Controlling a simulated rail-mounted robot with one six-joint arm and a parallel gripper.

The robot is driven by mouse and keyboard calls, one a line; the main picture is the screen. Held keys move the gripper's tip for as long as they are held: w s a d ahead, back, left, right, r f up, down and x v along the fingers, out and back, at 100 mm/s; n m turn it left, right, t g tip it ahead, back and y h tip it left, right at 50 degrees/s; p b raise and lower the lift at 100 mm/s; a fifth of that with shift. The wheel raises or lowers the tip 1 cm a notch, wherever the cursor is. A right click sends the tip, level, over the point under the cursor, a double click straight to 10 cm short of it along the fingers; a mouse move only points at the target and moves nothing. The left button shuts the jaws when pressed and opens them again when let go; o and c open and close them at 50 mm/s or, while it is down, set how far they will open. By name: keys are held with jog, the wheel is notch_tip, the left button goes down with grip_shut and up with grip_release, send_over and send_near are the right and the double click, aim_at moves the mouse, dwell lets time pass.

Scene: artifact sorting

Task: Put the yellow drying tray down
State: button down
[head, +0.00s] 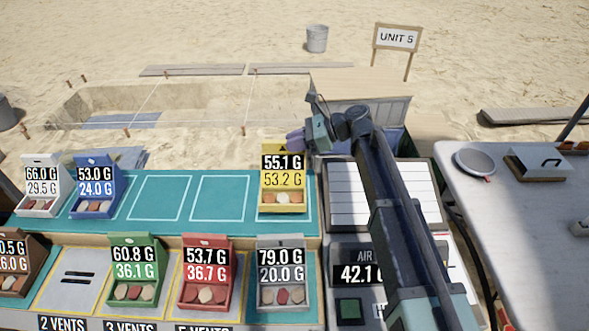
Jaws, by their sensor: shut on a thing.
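The yellow drying tray (284,207) is upright at the right end of the teal back-row mat (172,184). Its tall back label reads 55.1 G over 53.2 G, and several reddish and pale pieces lie in its front. My gripper (295,141) is at the top of the tray's label, shut on the tray; the label partly hides the grip. I cannot tell whether the tray's base touches the mat or hangs just above it.
Two outlined empty spaces lie left of the yellow tray. White (40,205) and blue (95,206) trays stand farther left. Green (134,291), red (205,294) and grey (281,293) trays stand in front. A panel (357,277) reading 42.1 sits right of the grey tray.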

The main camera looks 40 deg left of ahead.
aim_at(295, 153)
notch_tip(295, 153, down, 5)
jog(key=b, duration=0.4)
jog(key=shift+r+b, duration=0.2)
jog(key=shift+b, duration=0.1)
jog(key=shift+r+p, duration=0.3)
jog(key=shift+r, duration=0.05)
jog(key=shift+f, duration=0.2)
jog(key=c, duration=1.1)
grip_release()
jog(key=shift+r, duration=0.25)
jog(key=p+v, duration=0.4)
jog(key=v, duration=0.8)
jog(key=shift+p, duration=0.3)
